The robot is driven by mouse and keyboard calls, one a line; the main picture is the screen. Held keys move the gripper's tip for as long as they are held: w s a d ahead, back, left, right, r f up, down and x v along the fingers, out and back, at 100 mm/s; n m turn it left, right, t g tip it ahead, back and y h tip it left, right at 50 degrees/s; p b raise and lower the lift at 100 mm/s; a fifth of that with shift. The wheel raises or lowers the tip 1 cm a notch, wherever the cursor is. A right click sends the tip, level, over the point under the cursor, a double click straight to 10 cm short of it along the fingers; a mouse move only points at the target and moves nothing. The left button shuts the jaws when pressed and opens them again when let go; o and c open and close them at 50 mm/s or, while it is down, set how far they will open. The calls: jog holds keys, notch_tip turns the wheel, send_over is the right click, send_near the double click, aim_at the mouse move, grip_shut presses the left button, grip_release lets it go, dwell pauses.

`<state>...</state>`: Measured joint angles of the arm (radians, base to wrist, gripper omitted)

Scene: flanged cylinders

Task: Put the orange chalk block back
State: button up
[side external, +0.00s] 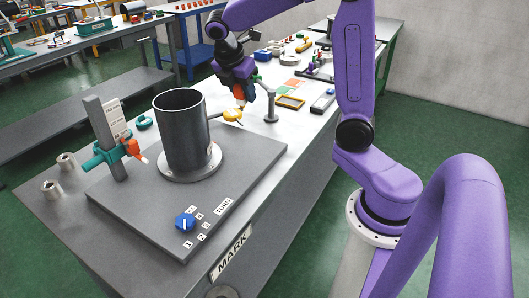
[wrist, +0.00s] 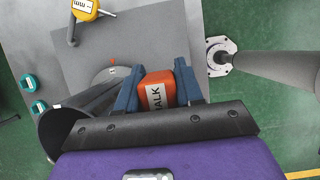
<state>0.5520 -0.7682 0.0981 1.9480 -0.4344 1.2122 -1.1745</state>
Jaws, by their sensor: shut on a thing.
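The orange chalk block (wrist: 156,90), with a white label reading "ALK" in part, is between the blue fingers of my gripper (wrist: 158,72) in the wrist view. My gripper is shut on it. In the side external view my gripper (side external: 240,88) is over the far part of the bench, behind the large grey cylinder, and the orange block (side external: 239,93) shows small at its tip. It looks held above the bench top, close to a yellow round gauge (side external: 232,115). The block's underside is hidden.
A small grey stand (side external: 271,108) and a yellow-rimmed tray (side external: 290,102) are right of my gripper.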

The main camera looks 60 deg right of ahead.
jog(key=s+d+f, duration=0.1)
jog(key=s+f, duration=0.3)
jog(key=s, duration=0.3)
jog(key=s+d+f, duration=0.2)
jog(key=s+f, duration=0.1)
jog(key=s, duration=0.5)
send_over(268, 148)
jog(key=a, duration=0.2)
jog(key=f, duration=0.9)
jog(key=shift+s+d+f, duration=0.1)
jog(key=shift+s+f, duration=0.15)
jog(key=shift+f, duration=0.05)
jog(key=shift+w+d+f, duration=0.15)
jog(key=shift+w+f, duration=0.1)
jog(key=shift+f, duration=1.6)
jog(key=shift+f, duration=0.1)
jog(key=o, duration=1.1)
